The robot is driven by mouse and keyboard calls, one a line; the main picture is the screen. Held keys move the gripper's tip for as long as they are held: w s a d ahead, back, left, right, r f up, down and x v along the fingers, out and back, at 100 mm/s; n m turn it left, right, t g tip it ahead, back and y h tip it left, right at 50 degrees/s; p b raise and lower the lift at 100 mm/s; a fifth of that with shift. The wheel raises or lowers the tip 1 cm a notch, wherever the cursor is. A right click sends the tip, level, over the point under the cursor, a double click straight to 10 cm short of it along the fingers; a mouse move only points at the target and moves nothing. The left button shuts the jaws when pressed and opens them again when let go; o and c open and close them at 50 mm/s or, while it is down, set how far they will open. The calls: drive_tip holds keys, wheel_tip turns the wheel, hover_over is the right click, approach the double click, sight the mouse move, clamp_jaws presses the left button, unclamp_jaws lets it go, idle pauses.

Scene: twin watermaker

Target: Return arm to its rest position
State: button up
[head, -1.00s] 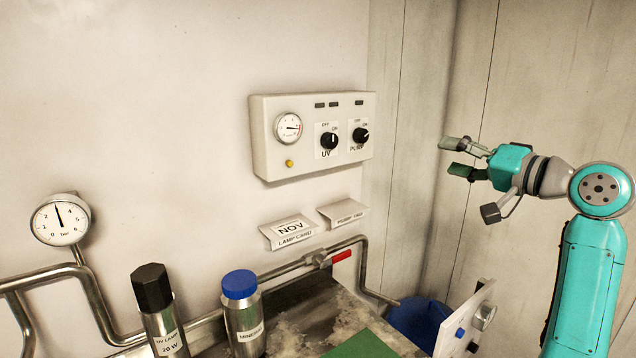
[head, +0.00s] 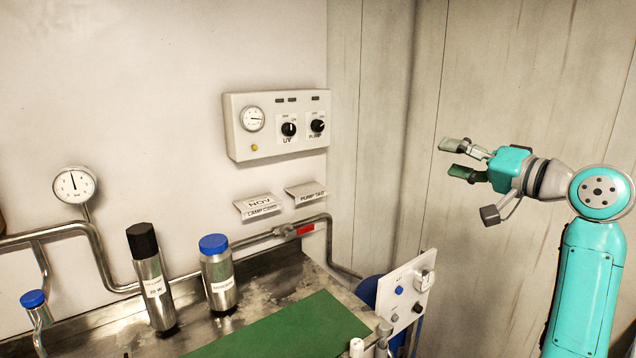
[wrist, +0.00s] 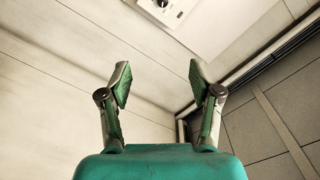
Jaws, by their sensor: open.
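My gripper (head: 460,158) is at the right of the head view, on my raised teal arm. Its two fingers are apart with nothing between them. It points left, to the right of the control box, and touches nothing. In the wrist view the gripper (wrist: 160,85) also shows spread and empty, with wall panels beyond it.
A control box (head: 240,143) with UV and pump knobs is on the wall. Below are a pressure gauge (head: 73,185), a pipe with a red-handled valve (head: 306,230), a black-capped cylinder (head: 152,290), a blue-capped bottle (head: 219,285) and a green mat (head: 290,330). Space around my gripper is clear.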

wheel_tip(320, 180, down, 26)
drive_tip(key=s+a+m+t+h, duration=0.2)
drive_tip(key=m+h, duration=0.1)
drive_tip(key=h, duration=0.1)
drive_tip(key=s+a+f+m+h, duration=0.1)
drive_tip(key=s+f+h, duration=0.1)
drive_tip(key=s+f, duration=0.6)
drive_tip(key=s+a+f+h, duration=0.15)
drive_tip(key=s+f, duration=0.35)
drive_tip(key=f, duration=0.6)
drive_tip(key=s+a+f+n+g+h, duration=0.15)
drive_tip(key=s+f, duration=0.25)
drive_tip(key=s, duration=0.7)
drive_tip(key=s+f+n+h, duration=0.15)
drive_tip(key=s+f, duration=0.25)
drive_tip(key=s, duration=0.7)
drive_tip(key=s+r+n, duration=0.2)
drive_tip(key=s+r, duration=0.1)
drive_tip(key=s, duration=0.6)
drive_tip(key=s+a+r+n, duration=0.1)
drive_tip(key=s+r+n, duration=0.1)
drive_tip(key=s, duration=0.8)
drive_tip(key=shift+s+a+r, duration=0.25)
drive_tip(key=shift+a+r, duration=0.05)
drive_tip(key=shift+r, duration=0.2)
